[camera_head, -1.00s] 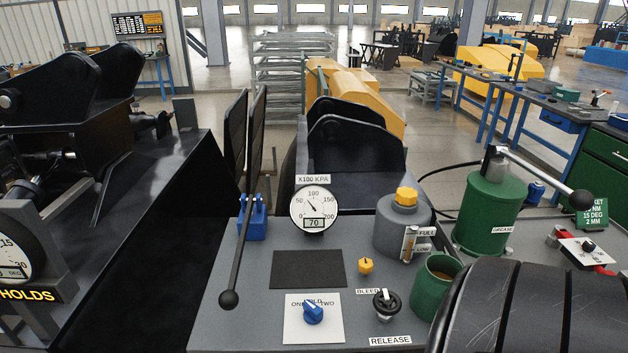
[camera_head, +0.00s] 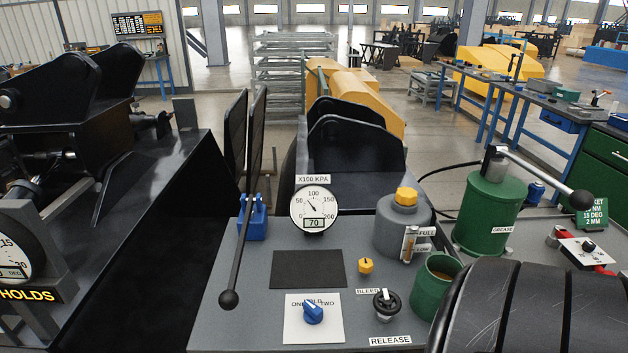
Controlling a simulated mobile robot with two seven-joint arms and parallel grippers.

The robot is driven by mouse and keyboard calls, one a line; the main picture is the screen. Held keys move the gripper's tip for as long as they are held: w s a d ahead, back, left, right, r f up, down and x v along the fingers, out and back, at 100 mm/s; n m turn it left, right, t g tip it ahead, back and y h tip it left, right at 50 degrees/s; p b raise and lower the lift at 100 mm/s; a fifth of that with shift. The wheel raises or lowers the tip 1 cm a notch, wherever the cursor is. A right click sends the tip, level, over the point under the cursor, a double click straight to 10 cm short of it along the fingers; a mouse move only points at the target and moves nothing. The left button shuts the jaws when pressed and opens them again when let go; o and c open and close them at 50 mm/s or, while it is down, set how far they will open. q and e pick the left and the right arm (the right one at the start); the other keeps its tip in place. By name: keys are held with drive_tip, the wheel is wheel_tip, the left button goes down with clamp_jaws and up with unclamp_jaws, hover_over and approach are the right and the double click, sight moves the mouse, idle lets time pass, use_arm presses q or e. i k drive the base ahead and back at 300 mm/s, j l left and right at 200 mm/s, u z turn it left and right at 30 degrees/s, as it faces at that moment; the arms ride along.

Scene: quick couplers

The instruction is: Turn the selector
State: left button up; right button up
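The selector (camera_head: 313,313) is a blue knob on a white plate (camera_head: 328,333) at the bottom middle of the head view. The plate has the labels ONE and TWO at left and right, and a partly covered label between them that seems to read HOLD. A pale mark on the knob points up and slightly left; its exact setting is too small to tell. Neither of my grippers is in view, and nothing touches the selector.
A black-knobbed lever (camera_head: 237,260) stands left of the plate. A gauge (camera_head: 314,209) reads 70 behind it. A black release knob (camera_head: 386,303), yellow bleed knob (camera_head: 366,265), green cup (camera_head: 435,284) and grey reservoir (camera_head: 402,228) stand to the right. A large black ribbed shape fills the lower right.

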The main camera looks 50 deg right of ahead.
sight(313, 313)
drive_tip(key=l+z, duration=0.1)
drive_tip(key=z, duration=0.3)
drive_tip(key=l+z, duration=0.1)
drive_tip(key=z, duration=0.3)
drive_tip(key=l+z, duration=0.1)
drive_tip(key=z, duration=0.75)
drive_tip(key=i+l, duration=0.05)
